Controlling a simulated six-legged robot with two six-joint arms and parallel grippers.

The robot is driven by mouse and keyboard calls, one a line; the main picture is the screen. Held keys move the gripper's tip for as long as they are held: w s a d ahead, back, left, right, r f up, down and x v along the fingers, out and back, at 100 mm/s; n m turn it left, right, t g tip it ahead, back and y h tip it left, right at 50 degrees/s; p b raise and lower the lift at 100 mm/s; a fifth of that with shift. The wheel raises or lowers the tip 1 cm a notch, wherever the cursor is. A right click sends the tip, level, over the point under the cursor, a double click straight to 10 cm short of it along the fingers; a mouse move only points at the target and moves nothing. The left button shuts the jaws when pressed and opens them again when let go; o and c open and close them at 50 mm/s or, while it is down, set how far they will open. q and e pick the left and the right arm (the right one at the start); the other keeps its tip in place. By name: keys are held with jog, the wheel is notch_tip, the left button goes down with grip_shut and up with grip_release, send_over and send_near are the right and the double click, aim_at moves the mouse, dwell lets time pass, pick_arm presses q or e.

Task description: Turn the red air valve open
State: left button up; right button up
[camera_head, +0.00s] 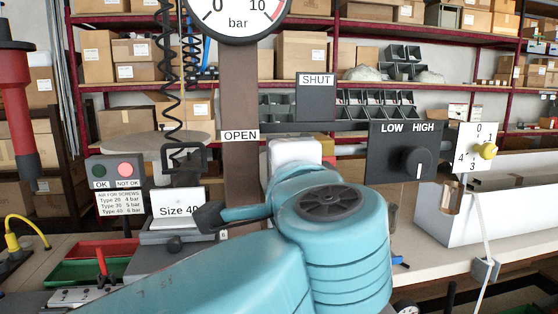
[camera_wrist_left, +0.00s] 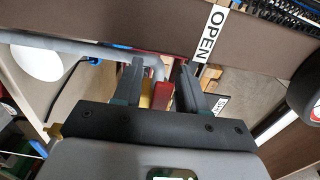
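In the left wrist view, a red piece (camera_wrist_left: 163,97), apparently the air valve's handle, shows between the two dark fingers of my left gripper (camera_wrist_left: 160,72). The fingers stand apart, with gaps beside the red piece. A grey pipe (camera_wrist_left: 112,52) runs by the fingertips. The OPEN label (camera_wrist_left: 209,33) is on the brown post just beyond the right finger. In the head view, my teal left arm covers the valve and the gripper's fingers. The OPEN label (camera_head: 240,135) and the SHUT label (camera_head: 316,80) show there. My right gripper is not in view.
A pressure gauge (camera_head: 237,12) tops the brown post (camera_head: 240,85). A LOW/HIGH switch box (camera_head: 404,150) and a yellow-knobbed dial (camera_head: 477,148) are at right. A Size 40 sign (camera_head: 178,208) and a green tray (camera_head: 85,270) lie left. A red tool (camera_head: 17,115) hangs far left.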

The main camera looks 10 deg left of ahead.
pick_arm(q)
jog(key=v, duration=1.2)
